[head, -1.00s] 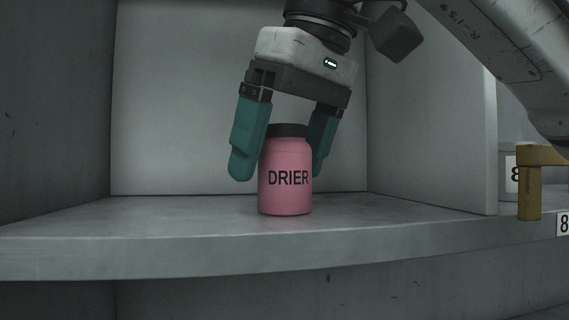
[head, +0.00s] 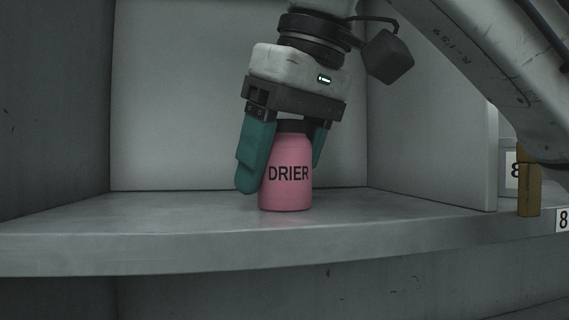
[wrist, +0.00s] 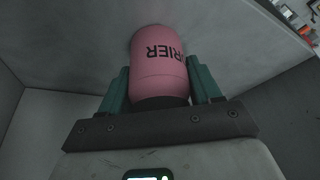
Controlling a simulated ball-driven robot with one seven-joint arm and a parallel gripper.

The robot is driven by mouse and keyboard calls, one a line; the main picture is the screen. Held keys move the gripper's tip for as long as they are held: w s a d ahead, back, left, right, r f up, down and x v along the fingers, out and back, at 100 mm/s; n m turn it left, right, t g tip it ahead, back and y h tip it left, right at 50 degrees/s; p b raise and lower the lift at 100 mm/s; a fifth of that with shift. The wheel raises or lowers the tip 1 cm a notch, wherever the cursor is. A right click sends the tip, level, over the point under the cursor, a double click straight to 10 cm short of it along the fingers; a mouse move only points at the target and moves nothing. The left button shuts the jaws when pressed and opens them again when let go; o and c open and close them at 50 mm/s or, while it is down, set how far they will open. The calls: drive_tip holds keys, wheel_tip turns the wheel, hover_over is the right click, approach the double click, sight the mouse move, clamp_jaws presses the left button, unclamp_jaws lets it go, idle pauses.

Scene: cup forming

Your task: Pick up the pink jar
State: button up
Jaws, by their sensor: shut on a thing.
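The pink jar (head: 286,178) has a dark lid and the word DRIER on its front. It stands upright on the grey shelf (head: 180,228), and its base appears to rest on the shelf. My gripper (head: 283,170) comes down from above with one green finger on each side of the jar, and it is shut on the jar. The right finger is partly hidden behind the jar in the head view. In the wrist view the jar (wrist: 158,62) sits upside down in the picture between both green fingers, its lid toward the palm.
Upright walls close the bay at the left, back and right (head: 430,150). Beyond the right wall stand a yellow-brown post (head: 529,185) and a grey container (head: 508,170) with a number label. The shelf is clear on both sides of the jar.

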sight(279, 130)
drive_tip(key=shift+c, duration=0.5)
drive_tip(key=shift+r, duration=0.2)
drive_tip(key=shift+r, duration=0.55)
drive_tip(key=shift+r+b, duration=0.3)
drive_tip(key=shift+r, duration=0.65)
drive_tip(key=s+d+b, duration=0.5)
drive_tip(key=s+d, duration=0.6)
drive_tip(key=d, duration=0.2)
drive_tip(key=shift+s+d+b, duration=0.35)
drive_tip(key=shift+d, duration=0.05)
